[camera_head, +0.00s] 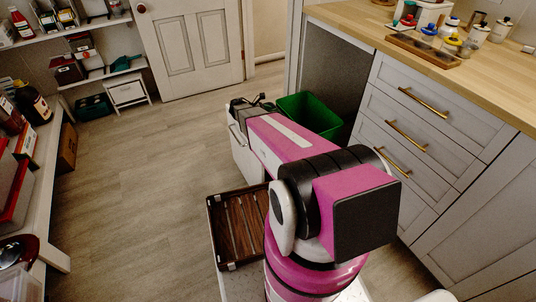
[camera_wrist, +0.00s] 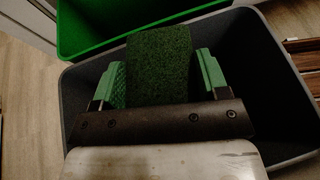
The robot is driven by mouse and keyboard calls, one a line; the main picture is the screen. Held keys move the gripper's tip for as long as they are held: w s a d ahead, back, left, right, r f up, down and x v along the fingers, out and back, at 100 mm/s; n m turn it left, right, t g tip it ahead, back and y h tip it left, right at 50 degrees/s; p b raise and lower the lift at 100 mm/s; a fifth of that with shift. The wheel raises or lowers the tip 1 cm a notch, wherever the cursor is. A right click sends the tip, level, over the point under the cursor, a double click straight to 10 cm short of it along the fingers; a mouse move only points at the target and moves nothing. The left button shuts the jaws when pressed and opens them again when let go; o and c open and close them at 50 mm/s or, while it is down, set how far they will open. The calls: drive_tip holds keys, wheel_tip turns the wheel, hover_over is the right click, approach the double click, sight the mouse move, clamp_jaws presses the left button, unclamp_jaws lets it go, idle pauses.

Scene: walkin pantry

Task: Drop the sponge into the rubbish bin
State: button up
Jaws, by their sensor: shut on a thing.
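The sponge (camera_wrist: 160,58) is a dark green, rough block. In the wrist view my gripper (camera_wrist: 161,78) is shut on it, with a green-padded finger at each side. The sponge and fingers are over the opening of a grey bin (camera_wrist: 262,55), whose dark inside shows around them. I cannot tell how far the sponge is above or below the rim. In the head view the pale outer wall of this bin (camera_head: 243,155) shows beyond my arm. The sponge is not clear there.
A green bin (camera_head: 309,113) stands beside the grey one, near a cabinet with drawers (camera_head: 412,125). It also shows in the wrist view (camera_wrist: 85,28). A brown slatted crate (camera_head: 238,228) is on the floor nearer. Loaded shelves are at left; open floor (camera_head: 140,170) lies between.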

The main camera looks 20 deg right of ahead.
drive_tip(key=o, duration=1)
drive_tip(key=v, duration=1)
drive_tip(key=shift+a+r, duration=0.1)
drive_tip(key=shift+a, duration=0.3)
